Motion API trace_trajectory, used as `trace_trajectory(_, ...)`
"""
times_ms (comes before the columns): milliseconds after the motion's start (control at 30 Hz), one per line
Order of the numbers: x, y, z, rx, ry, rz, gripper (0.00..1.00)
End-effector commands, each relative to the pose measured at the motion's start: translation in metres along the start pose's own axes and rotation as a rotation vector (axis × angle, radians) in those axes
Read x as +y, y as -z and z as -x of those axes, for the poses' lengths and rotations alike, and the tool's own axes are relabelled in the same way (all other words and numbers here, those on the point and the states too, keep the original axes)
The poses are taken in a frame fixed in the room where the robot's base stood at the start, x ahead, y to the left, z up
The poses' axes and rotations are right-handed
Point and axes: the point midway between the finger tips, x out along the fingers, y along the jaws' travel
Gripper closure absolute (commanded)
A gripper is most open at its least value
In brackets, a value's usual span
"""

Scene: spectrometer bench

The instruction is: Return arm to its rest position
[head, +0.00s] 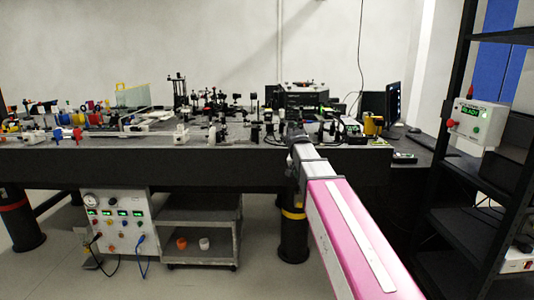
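My arm reaches forward from the bottom right of the head view, a pink and white link ending in grey joints. Its far end, with my gripper (294,130), is at the front edge of the optical bench (180,165). The gripper is small and dark against the equipment behind it. I cannot make out its fingers or whether it holds anything.
Optical mounts (215,105) crowd the bench top. A monitor (394,103) stands at its right end. A black shelf rack (470,200) with a white control box (468,122) is close on the right. A control cabinet (118,218) and grey cart (200,230) stand below the bench.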

Motion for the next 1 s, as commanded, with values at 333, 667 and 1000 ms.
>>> trace_trajectory(333,0.039,-0.113,-0.106,-0.123,0.051,0.162,0.58)
trace_trajectory(667,0.075,-0.22,-0.174,-0.223,0.12,0.291,0.58)
trace_trajectory(1000,0.095,-0.281,-0.201,-0.273,0.17,0.356,0.58)
